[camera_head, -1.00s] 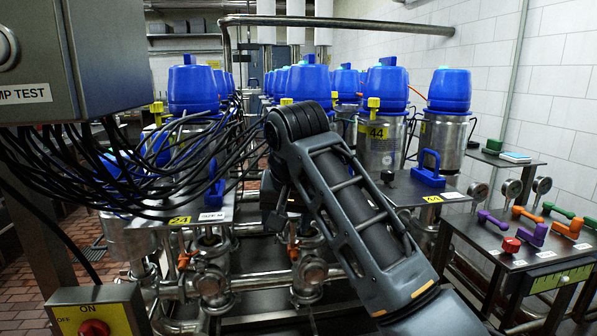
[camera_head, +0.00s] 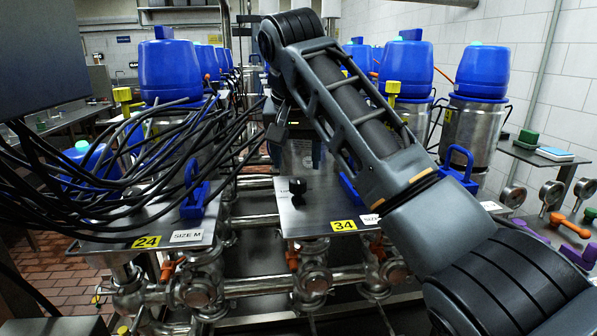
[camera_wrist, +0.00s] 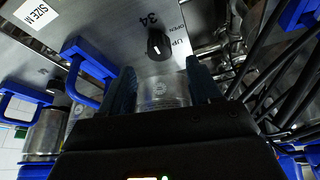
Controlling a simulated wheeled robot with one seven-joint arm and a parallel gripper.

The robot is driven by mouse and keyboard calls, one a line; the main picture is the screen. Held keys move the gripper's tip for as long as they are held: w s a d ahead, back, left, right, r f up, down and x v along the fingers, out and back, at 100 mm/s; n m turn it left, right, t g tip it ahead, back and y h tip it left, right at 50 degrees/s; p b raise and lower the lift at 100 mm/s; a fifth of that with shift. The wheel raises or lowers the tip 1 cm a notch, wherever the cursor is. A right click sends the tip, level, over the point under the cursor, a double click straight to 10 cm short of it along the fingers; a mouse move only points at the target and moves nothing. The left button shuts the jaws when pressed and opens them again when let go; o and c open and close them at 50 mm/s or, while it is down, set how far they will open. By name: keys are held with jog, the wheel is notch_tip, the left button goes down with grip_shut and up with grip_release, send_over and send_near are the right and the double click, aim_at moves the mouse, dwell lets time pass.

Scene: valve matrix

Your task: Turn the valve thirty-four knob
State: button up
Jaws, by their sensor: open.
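The valve thirty-four panel (camera_head: 310,215) is a steel plate with a yellow "34" label (camera_head: 343,226) at its front edge. Its small black knob (camera_head: 298,187) stands on the plate in the head view. In the wrist view, the knob (camera_wrist: 158,45) is round and black with a white pointer line, beside a "34" marking and "OPEN" lettering. My gripper (camera_wrist: 162,82) is open, its two dark fingers spread either side of a steel cylinder seen beyond them. The knob appears beyond the fingertips, apart from them.
Blue handles (camera_head: 459,168) stand on the panels. Black cables (camera_head: 100,185) crowd the left, over the "24" panel (camera_head: 146,241). Blue-topped tanks (camera_head: 171,72) stand behind. A side table with gauges and coloured handles (camera_head: 560,228) is at the right.

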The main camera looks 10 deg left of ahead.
aim_at(298, 180)
jog(key=p+x, duration=0.1)
jog(key=x, duration=0.4)
jog(key=shift+f, duration=0.35)
jog(key=shift+c, duration=0.2)
jog(key=c, duration=1)
